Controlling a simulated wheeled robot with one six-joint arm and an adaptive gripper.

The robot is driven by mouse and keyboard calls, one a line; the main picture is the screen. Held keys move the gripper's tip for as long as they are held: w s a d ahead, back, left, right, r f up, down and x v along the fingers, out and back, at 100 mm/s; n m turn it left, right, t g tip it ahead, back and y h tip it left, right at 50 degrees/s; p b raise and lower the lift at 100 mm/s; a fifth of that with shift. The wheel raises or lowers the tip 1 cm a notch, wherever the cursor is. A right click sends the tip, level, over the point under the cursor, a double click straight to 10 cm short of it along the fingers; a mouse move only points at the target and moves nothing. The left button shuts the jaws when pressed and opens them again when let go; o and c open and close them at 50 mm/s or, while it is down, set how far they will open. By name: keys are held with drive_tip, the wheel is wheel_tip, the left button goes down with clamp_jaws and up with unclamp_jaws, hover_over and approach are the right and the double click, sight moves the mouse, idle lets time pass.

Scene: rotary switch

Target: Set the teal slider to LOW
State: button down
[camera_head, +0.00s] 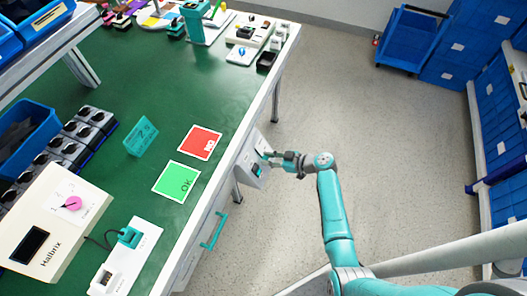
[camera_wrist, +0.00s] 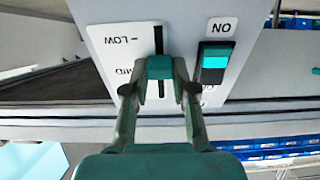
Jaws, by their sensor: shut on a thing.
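The teal slider knob (camera_wrist: 160,67) sits in a dark vertical slot (camera_wrist: 158,38) on a white label plate, in the wrist view. The LOW label (camera_wrist: 122,40) shows upside down, at the upper left of the slot. The knob is below the LOW mark in the picture, about level with a partly hidden label that seems to read MID (camera_wrist: 123,72). My gripper (camera_wrist: 160,76) is shut on the knob, one finger on each side. In the head view my gripper (camera_head: 272,157) is at the control panel (camera_head: 250,165) on the table's side; the knob is hard to make out there.
A rocker switch (camera_wrist: 214,62) with a teal face and an ON label is close to the right of my gripper in the wrist view. A drawer with a teal handle (camera_head: 213,231) is nearby on the table's side. The floor (camera_head: 330,110) to the right is clear.

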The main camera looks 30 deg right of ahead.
drive_tip(key=shift+s+d+f, duration=0.25)
drive_tip(key=shift+s+f, duration=0.05)
drive_tip(key=shift+f, duration=0.4)
drive_tip(key=shift+s+d+f, duration=0.2)
drive_tip(key=shift+s+f, duration=0.1)
drive_tip(key=shift+f, duration=0.4)
drive_tip(key=c, duration=0.9)
unclamp_jaws()
drive_tip(key=v, duration=1.2)
drive_tip(key=shift+r, duration=0.1)
